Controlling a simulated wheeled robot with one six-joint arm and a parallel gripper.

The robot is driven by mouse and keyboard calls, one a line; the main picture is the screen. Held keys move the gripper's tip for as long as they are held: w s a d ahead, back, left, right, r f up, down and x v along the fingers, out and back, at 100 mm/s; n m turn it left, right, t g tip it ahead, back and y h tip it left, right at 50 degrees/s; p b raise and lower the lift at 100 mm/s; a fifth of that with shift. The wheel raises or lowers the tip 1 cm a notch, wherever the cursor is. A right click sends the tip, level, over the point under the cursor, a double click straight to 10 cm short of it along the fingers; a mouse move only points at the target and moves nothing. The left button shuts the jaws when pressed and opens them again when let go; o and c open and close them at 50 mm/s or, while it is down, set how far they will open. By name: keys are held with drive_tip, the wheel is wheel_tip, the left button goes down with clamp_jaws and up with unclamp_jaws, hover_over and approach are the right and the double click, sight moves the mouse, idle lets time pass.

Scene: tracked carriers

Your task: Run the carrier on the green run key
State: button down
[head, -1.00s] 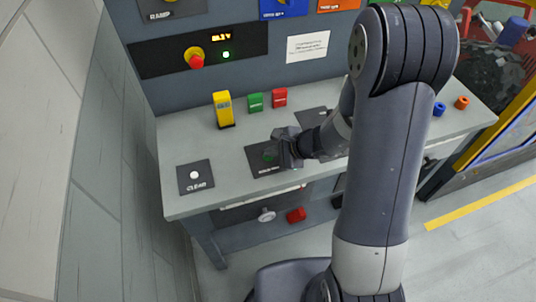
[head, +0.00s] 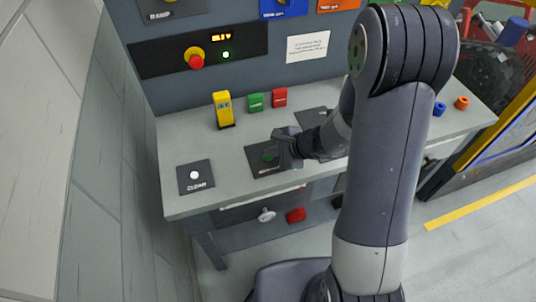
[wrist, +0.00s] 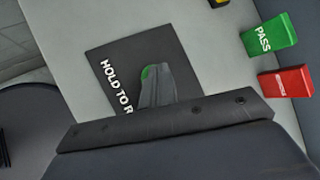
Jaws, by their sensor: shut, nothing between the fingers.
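The green run key (head: 269,157) sits on a dark plate (head: 256,168) on the grey bench. In the wrist view the plate (wrist: 110,55) reads "HOLD TO R", with the rest covered. My gripper (head: 280,153) is shut and empty, with its fingertips at the key. In the wrist view the fingertips (wrist: 156,82) cover most of the key, and only a green edge (wrist: 148,72) shows. I cannot tell how far the key is pressed. Part of the carrier (head: 492,72), with a dark wheel or track and red parts, shows at the upper right.
A yellow block (head: 223,109), a green PASS block (head: 255,102) and a red block (head: 279,97) stand behind. A red knob (head: 196,61), a lit display (head: 221,38) and a green light (head: 226,55) are on the back panel.

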drive_tip(key=shift+r+p, duration=0.55)
drive_tip(key=shift+r, duration=0.35)
drive_tip(key=shift+r, duration=0.15)
wheel_tip(320, 180, up, 5)
drive_tip(key=p, duration=0.3)
drive_tip(key=shift+p, duration=0.4)
drive_tip(key=shift+f, duration=0.25)
idle(1.3)
drive_tip(key=shift+f+b, duration=0.9)
drive_tip(key=shift+r+p, duration=0.3)
drive_tip(key=shift+p, duration=1.3)
